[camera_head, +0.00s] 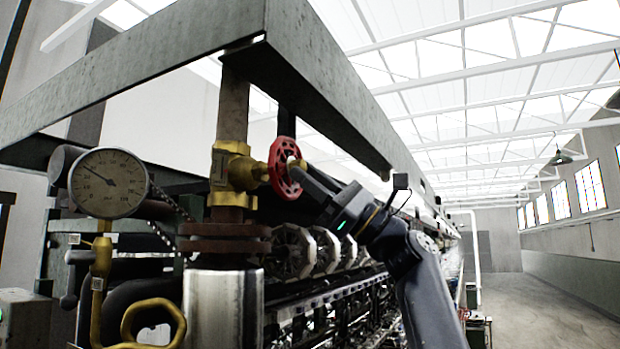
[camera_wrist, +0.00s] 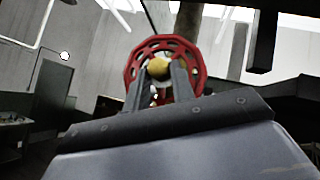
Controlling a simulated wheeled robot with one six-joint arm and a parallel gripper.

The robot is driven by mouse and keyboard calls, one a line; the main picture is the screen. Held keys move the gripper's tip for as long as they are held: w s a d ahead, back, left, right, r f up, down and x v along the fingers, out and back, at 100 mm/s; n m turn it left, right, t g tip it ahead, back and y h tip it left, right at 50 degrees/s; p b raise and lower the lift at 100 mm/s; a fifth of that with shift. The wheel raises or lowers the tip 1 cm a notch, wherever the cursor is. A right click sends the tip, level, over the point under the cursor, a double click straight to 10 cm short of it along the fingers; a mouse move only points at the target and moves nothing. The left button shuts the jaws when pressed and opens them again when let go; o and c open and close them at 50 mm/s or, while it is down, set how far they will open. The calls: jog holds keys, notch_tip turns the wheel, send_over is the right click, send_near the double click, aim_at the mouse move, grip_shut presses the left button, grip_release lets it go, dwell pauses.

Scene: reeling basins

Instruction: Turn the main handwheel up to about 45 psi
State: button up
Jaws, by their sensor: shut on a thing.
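The red main handwheel (camera_head: 277,167) sits on the side of a brass valve (camera_head: 236,167) on the upright pipe. My gripper (camera_head: 298,174) reaches it from the right and is shut on the wheel, which is seen nearly edge-on. In the wrist view the red handwheel (camera_wrist: 166,43) faces me, with its yellow hub showing between the fingers of my gripper (camera_wrist: 158,82); the exact contact is hard to see. The round pressure gauge (camera_head: 108,190) is at the left, its needle pointing up and left. Its small numbers are not clearly readable.
A grey steel beam (camera_head: 130,75) runs above the valve. A yellow handwheel (camera_head: 130,322) is low at the left. Pale reels (camera_head: 292,252) line the machine behind my arm. An open aisle (camera_head: 545,300) lies at the right.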

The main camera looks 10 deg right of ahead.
dwell(0.3)
jog(key=o, duration=1)
jog(key=b+v, duration=0.5)
jog(key=v, duration=0.6)
jog(key=shift+r, duration=0.1)
